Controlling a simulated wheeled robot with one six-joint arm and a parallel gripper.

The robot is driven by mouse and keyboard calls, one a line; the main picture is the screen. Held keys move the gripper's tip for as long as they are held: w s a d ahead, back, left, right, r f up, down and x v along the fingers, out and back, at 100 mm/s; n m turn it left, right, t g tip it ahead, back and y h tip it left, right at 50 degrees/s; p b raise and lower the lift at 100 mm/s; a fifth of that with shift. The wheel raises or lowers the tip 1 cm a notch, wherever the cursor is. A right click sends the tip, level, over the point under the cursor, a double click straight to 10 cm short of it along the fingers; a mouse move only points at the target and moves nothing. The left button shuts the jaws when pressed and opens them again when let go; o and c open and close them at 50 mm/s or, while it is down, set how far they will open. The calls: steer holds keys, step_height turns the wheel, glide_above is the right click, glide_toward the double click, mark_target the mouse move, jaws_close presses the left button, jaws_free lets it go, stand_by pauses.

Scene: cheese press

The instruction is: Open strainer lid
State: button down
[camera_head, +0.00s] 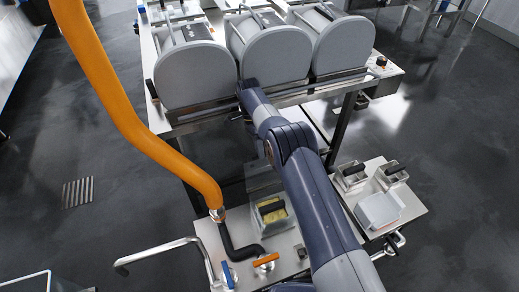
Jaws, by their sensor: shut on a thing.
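Three grey rounded drum-like lids stand side by side on a steel bench at the top: the left lid (194,76), the middle lid (272,54) and the right lid (343,46). All three sit at much the same height and look closed. My arm reaches up from the bottom right. My gripper (243,88) is at the lower left edge of the middle lid, by the gap beside the left lid. It is shut on what looks like the middle lid's handle. The fingers and handle are very small and mostly hidden by my wrist.
A thick orange hose (130,110) hangs at the left and ends in a black pipe on a low steel table (215,243). A side table at right holds small steel moulds (352,177) and a white block (380,210). Dark floor (105,165) is clear at left.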

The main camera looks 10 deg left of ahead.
steer(key=shift+s+d+f, duration=0.1)
steer(key=shift+s+f, duration=0.1)
steer(key=shift+f, duration=0.25)
steer(key=c, duration=1.6)
jaws_free()
steer(key=shift+w, duration=0.1)
steer(key=shift+c, duration=0.2)
steer(key=shift+o, duration=1.2)
steer(key=shift+r, duration=0.15)
step_height(320, 180, up, 10)
steer(key=p, duration=0.1)
steer(key=shift+p, duration=0.35)
